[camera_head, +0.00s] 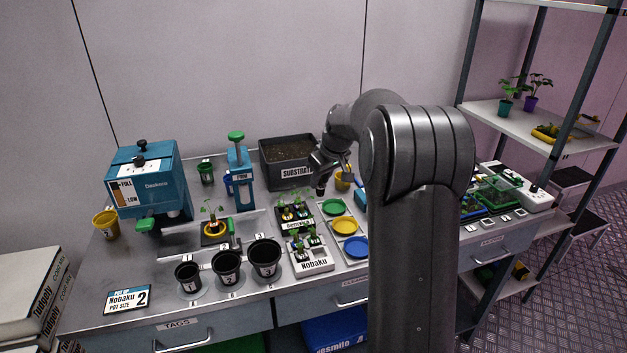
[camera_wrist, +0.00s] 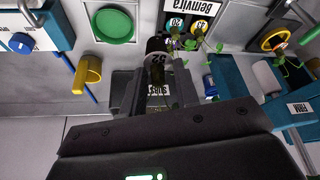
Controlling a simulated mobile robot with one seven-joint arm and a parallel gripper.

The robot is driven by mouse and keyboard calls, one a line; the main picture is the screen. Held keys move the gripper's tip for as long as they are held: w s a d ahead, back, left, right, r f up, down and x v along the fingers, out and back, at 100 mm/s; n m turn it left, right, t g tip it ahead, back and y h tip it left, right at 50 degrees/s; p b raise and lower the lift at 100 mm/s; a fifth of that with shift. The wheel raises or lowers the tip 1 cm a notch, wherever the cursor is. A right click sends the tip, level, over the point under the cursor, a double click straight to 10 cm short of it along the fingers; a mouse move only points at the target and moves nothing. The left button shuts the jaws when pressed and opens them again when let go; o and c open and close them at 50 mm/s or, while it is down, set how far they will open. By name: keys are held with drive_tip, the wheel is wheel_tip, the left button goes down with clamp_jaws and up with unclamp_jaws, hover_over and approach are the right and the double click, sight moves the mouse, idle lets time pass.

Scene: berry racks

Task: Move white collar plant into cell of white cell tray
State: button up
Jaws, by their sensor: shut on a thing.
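My gripper (camera_head: 321,172) is above the bench, in front of the substrate bin. In the wrist view its fingers (camera_wrist: 157,88) are shut on a dark round piece with a pale numbered band (camera_wrist: 156,57). I cannot tell whether leaves are on it. The white cell tray (camera_head: 318,265), labelled Nobaku, lies at the bench front with small green plants in it. A dark tray labelled Bemvira (camera_head: 296,225) stands behind it with small plants. It also shows at the top of the wrist view (camera_wrist: 196,8).
Green (camera_head: 334,207), yellow (camera_head: 344,225) and blue (camera_head: 355,247) dishes stand right of the trays. Black pots (camera_head: 228,269) stand front left. The substrate bin (camera_head: 288,176) is behind. A yellow pot (camera_head: 215,230) with a plant sits left. A blue press (camera_head: 239,180) stands behind it.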

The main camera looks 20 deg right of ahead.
drive_tip(key=s+a+r+m+h, duration=0.1)
drive_tip(key=s+a, duration=0.1)
drive_tip(key=s, duration=0.5)
drive_tip(key=s+a+r+m, duration=0.1)
drive_tip(key=s+a+m, duration=0.15)
drive_tip(key=s, duration=0.35)
drive_tip(key=shift+n, duration=0.35)
drive_tip(key=shift+s+f, duration=0.1)
drive_tip(key=shift+f, duration=6.35)
drive_tip(key=shift+t, duration=0.3)
drive_tip(key=o, duration=1)
drive_tip(key=shift+a, duration=0.1)
wheel_tip(320, 180, up, 9)
